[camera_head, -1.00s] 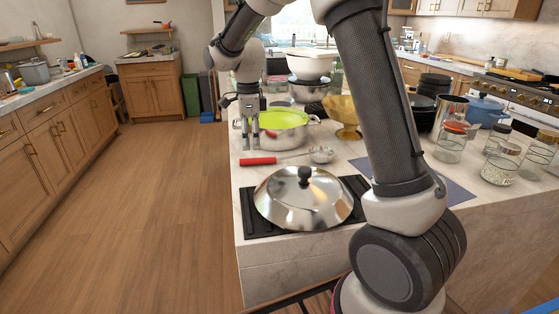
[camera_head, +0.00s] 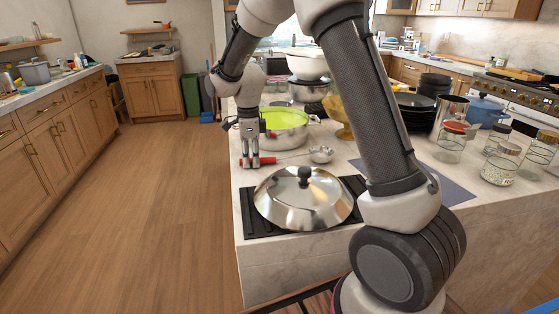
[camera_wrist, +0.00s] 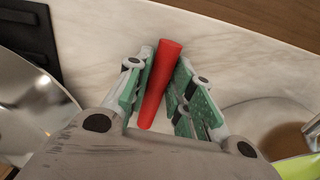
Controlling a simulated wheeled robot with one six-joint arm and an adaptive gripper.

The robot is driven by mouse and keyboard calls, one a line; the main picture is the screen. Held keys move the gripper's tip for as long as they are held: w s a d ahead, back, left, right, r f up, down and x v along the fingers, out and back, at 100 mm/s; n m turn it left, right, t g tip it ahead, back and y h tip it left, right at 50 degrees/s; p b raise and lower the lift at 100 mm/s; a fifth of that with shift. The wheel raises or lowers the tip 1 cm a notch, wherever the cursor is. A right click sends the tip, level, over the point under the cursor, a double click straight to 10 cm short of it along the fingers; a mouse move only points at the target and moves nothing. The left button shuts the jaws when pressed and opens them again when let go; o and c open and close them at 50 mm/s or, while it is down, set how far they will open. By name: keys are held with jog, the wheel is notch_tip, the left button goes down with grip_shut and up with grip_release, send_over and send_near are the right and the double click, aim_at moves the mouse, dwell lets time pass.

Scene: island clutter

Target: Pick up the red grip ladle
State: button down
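The red grip ladle lies on the island top in the head view. Its steel bowl (camera_head: 321,154) is to the right, and its red grip (camera_head: 268,160) points left. My gripper (camera_head: 250,164) points down over the grip and hides part of it. In the wrist view the red grip (camera_wrist: 160,85) lies between the two green-padded fingers of my gripper (camera_wrist: 163,70). The fingers are open, one on each side, close to the grip. I cannot tell whether a pad touches it. The ladle's bowl is out of the wrist view.
A domed steel lid (camera_head: 303,200) sits in front of the ladle on a black hob. A steel pot with a green inside (camera_head: 287,118) stands just behind, beside an amber bowl (camera_head: 338,112). Glass jars (camera_head: 450,147) stand to the right. The island's left edge is near my gripper.

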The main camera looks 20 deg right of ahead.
notch_tip(320, 180, up, 10)
dwell(0.6)
jog(key=c, duration=2)
grip_release()
grip_shut()
